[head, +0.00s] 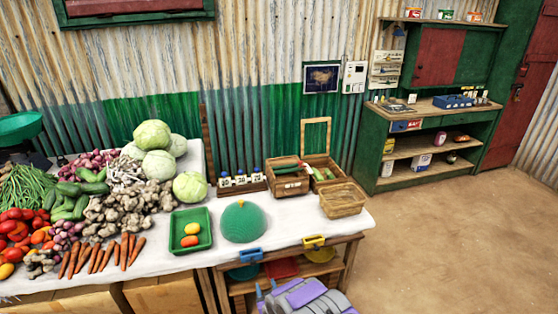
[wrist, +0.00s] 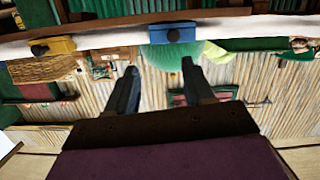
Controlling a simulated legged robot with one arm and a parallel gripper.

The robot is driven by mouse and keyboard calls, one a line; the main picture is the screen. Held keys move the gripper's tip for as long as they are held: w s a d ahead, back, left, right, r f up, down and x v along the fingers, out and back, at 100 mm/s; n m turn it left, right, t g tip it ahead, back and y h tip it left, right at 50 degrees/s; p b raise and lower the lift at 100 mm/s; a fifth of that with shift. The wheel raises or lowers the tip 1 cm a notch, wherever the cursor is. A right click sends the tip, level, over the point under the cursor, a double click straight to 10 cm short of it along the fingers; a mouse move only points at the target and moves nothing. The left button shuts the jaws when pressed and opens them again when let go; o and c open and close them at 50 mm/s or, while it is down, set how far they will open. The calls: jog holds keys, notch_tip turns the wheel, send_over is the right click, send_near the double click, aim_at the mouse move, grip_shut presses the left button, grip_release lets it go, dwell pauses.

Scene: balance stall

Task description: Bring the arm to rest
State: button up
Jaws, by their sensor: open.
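My gripper (head: 267,288) is at the bottom of the head view, low in front of the table's front edge, beside my folded purple and grey arm. In the wrist view my gripper (wrist: 160,68) shows two dark fingers spread apart with nothing between them. The wrist picture is upside down. It shows the blue clip (wrist: 173,32) and yellow clip (wrist: 52,46) on the table edge, apparently beyond the fingertips. I cannot tell the exact gap to the table.
The white-covered table (head: 290,236) holds vegetables, a green tray (head: 191,244), a green dome (head: 243,221), a wooden crate (head: 289,183) and a wicker basket (head: 343,202). A green shelf unit (head: 425,150) stands back right. The floor (head: 450,240) at right is clear.

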jog(key=w+d+r+m+g+h, duration=0.15)
jog(key=d+r+g+h, duration=0.4)
jog(key=d+r, duration=1.2)
jog(key=s+d+r+m+g, duration=0.2)
jog(key=s+d+r+g, duration=0.2)
jog(key=s+r, duration=0.95)
jog(key=s+r+g, duration=0.2)
jog(key=s+r, duration=0.1)
jog(key=s, duration=0.9)
jog(key=s+a+r+g+y, duration=0.1)
jog(key=s+r+g, duration=0.2)
jog(key=s, duration=1)
jog(key=s+a+r+g, duration=0.1)
jog(key=s+r, duration=0.4)
jog(key=s, duration=0.7)
jog(key=shift+s+m+g, duration=0.2)
jog(key=shift+m+g, duration=0.15)
jog(key=shift+g, duration=0.4)
